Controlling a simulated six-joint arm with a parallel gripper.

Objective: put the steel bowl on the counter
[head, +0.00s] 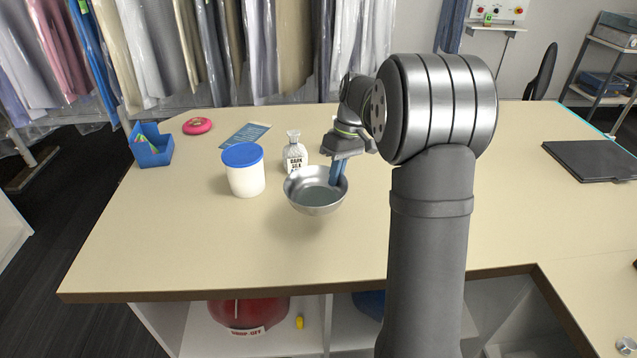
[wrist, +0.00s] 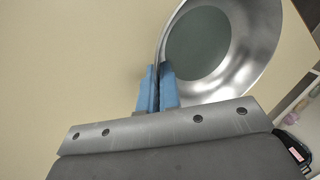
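The steel bowl (head: 304,199) is a shiny, round, shallow bowl with a grey-green bottom, seen over the middle of the counter (head: 200,250). My gripper (head: 339,172) is at its right rim in the head view. In the wrist view, the blue fingers (wrist: 157,88) are closed on the rim of the bowl (wrist: 262,45), one finger on each side of the wall. The bowl looks roughly level. A soft shadow shows below it on the counter, and it seems to be a little above the surface.
A white tub with a blue lid (head: 245,175) and a bottle labelled dark silk (head: 294,155) stand close behind the bowl. A blue box (head: 151,147), a pink disc (head: 197,126) and a blue card (head: 245,134) lie farther left. The counter's front left is clear. A dark flat case (head: 595,160) lies right.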

